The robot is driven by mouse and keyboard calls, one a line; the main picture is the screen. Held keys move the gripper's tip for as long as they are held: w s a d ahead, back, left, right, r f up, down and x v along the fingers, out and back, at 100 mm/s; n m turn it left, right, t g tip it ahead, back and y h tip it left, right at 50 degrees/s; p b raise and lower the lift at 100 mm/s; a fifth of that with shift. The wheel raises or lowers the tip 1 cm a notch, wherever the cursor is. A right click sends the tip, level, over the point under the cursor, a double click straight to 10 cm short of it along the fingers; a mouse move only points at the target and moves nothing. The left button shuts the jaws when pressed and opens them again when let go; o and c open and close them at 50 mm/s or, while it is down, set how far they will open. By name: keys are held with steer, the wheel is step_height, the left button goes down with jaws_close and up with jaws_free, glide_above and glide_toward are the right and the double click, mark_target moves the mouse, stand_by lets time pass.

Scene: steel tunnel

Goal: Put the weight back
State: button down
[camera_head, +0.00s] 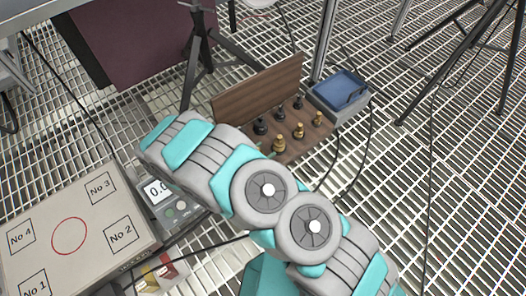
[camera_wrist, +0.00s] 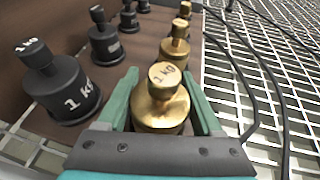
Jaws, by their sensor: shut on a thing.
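A brass weight marked 1 KG (camera_wrist: 162,110) is between the two green fingers of my gripper (camera_wrist: 160,82) in the wrist view. My gripper is shut on it. The weight is upright at the near end of the brass row in the brown wooden case (camera_head: 257,88); I cannot tell whether its base touches the case floor. Smaller brass weights (camera_wrist: 174,46) stand behind it. A black 1 KG weight (camera_wrist: 62,88) stands to its left, with smaller black weights (camera_wrist: 105,40) behind.
A scale plate (camera_head: 70,235) with numbered squares and a red circle lies at left, bare of weights. Its display unit (camera_head: 160,192) is beside it. A blue tray (camera_head: 340,90) sits behind the case. Cables (camera_wrist: 255,75) run right of the case over the grated floor. Tripod legs stand behind.

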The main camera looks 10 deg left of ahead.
stand_by(0.3)
steer(key=shift+c, duration=0.2)
jaws_free()
steer(key=shift+s+a+r, duration=0.15)
steer(key=shift+s+r, duration=0.05)
steer(key=shift+s, duration=0.05)
steer(key=p+v, duration=0.1)
steer(key=v, duration=1)
steer(key=shift+s, duration=0.15)
